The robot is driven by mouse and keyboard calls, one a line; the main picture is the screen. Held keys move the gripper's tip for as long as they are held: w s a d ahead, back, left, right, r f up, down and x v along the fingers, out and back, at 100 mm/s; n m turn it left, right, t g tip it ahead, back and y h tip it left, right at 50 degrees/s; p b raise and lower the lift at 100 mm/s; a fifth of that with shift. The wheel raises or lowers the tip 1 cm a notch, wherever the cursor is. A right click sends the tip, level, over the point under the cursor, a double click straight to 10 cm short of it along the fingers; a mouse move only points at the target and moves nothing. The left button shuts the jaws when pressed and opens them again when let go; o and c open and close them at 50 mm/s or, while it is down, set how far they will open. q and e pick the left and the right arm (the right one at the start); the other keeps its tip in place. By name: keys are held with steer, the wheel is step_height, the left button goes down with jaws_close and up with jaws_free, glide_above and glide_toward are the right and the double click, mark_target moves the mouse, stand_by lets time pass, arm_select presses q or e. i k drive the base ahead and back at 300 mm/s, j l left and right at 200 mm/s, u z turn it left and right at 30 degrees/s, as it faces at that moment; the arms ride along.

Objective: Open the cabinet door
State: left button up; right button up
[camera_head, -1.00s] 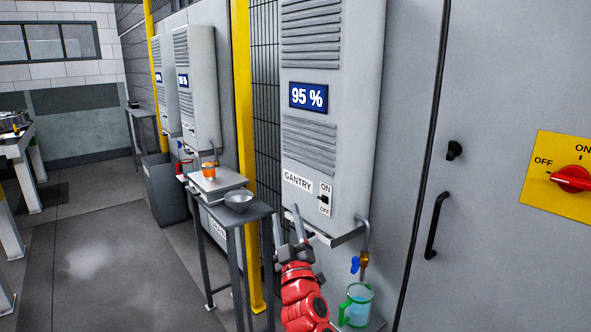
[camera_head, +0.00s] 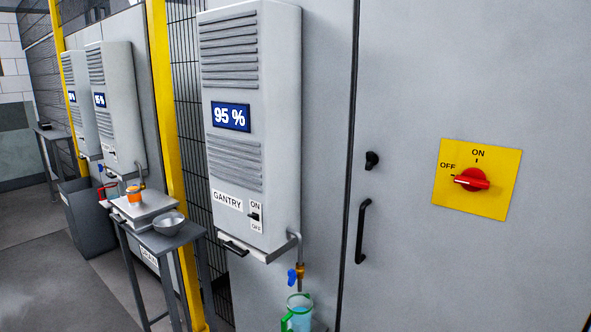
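The grey cabinet door (camera_head: 415,120) fills the right of the head view and looks closed, with a dark seam along its left edge. A black vertical bar handle (camera_head: 362,231) sits near that edge. A small black latch knob (camera_head: 372,160) is above the handle. A yellow plate with a red rotary switch (camera_head: 472,180) is on the door, its pointer toward OFF. Neither of my grippers shows in the view now.
A grey gantry unit (camera_head: 235,140) with a 95 % display hangs left of the door. A tap (camera_head: 297,275) and a green-handled jug (camera_head: 298,313) are below it. A small table (camera_head: 185,236) with a metal bowl (camera_head: 168,222) stands further left, near a yellow post (camera_head: 163,100).

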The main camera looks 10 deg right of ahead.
mark_target(500, 89)
steer(key=z, duration=1.35)
